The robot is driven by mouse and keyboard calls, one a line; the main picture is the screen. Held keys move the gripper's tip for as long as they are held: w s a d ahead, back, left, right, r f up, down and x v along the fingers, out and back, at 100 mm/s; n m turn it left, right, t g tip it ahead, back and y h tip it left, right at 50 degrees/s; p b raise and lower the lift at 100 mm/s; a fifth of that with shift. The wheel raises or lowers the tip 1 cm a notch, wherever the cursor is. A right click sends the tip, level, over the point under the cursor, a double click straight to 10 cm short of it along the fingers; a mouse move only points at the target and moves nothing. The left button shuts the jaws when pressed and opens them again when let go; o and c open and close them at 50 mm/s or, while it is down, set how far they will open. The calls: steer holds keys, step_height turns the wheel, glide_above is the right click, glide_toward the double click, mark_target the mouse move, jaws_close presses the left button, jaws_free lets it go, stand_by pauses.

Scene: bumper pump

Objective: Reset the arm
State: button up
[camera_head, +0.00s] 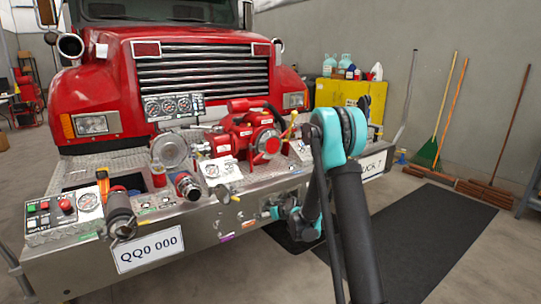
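My arm (352,215) rises from the bottom right, with a teal elbow (337,135) at the top, and folds back down in front of the bumper's right part. The teal wrist joints and what looks like my gripper (285,210) are low by the bumper's front face, partly behind the arm links. The fingers cannot be made out, so whether they are open or shut does not show. I see nothing held.
A red fire truck (103,70) fills the left, its metal bumper (210,232) carrying a red pump (245,135), gauges and a control box (65,217). A yellow cabinet (350,93), brooms (458,120) and a dark mat (445,235) are at right.

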steer(key=s+d+r+m+g+h, duration=0.1)
steer(key=s+d+r, duration=0.2)
steer(key=s, duration=0.2)
steer(key=s+d+r+h, duration=0.1)
steer(key=s+d+r, duration=0.2)
steer(key=s, duration=0.2)
steer(key=s+d+m+g+h, duration=0.1)
steer(key=s+d, duration=0.3)
steer(key=s, duration=0.6)
steer(key=s+d+m+g+h, duration=0.1)
steer(key=s+d, duration=0.4)
steer(key=s, duration=0.6)
steer(key=s+d+f+m+g+h, duration=0.1)
steer(key=s+d, duration=0.4)
steer(key=s, duration=0.6)
steer(key=shift+s+d+m+g+h, duration=0.2)
steer(key=shift+m+g+h, duration=0.35)
steer(key=shift+m, duration=0.25)
steer(key=shift+f, duration=0.1)
steer(key=shift+c, duration=0.2)
